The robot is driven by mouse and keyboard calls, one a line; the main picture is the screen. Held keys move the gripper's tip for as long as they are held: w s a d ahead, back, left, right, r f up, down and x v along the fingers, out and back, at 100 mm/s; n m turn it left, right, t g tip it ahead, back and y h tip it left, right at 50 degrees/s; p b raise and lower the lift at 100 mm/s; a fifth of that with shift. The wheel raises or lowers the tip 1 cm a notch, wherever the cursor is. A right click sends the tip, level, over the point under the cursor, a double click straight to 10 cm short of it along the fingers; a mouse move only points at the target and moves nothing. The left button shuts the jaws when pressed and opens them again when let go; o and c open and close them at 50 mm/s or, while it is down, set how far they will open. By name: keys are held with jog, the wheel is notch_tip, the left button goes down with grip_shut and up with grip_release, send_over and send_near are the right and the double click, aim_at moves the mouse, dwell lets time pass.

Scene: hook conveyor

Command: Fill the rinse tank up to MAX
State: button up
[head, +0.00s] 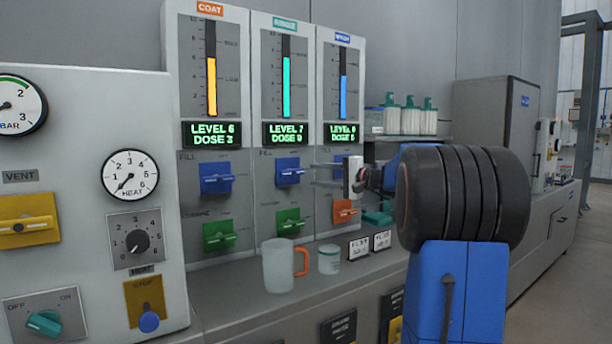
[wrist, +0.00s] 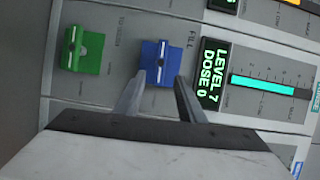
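The rinse column is the middle panel, with a teal bar gauge (head: 286,85); the bar stands high and the printed marks beside it are too small to read surely. Its green display (head: 289,133) reads level 7; the wrist view's display (wrist: 212,75) reads level 7, dose 0. Below is the blue fill lever (head: 290,172), also in the wrist view (wrist: 160,58). A green lever (head: 290,221) sits under it. My gripper (head: 314,174) is open just right of the fill lever, fingers pointing at it; in the wrist view the fingertips (wrist: 161,80) straddle its near end, with no clear contact.
The coat panel (head: 209,110) and a blue-gauge panel (head: 342,85) flank the rinse panel. A clear mug with orange handle (head: 278,266) and a small white cup (head: 329,259) stand on the ledge below. Teal-topped bottles (head: 410,118) stand on a shelf at right.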

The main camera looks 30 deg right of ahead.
jog(key=v, duration=0.6)
jog(key=shift+s, duration=0.3)
jog(key=shift+d, duration=0.15)
dwell(0.5)
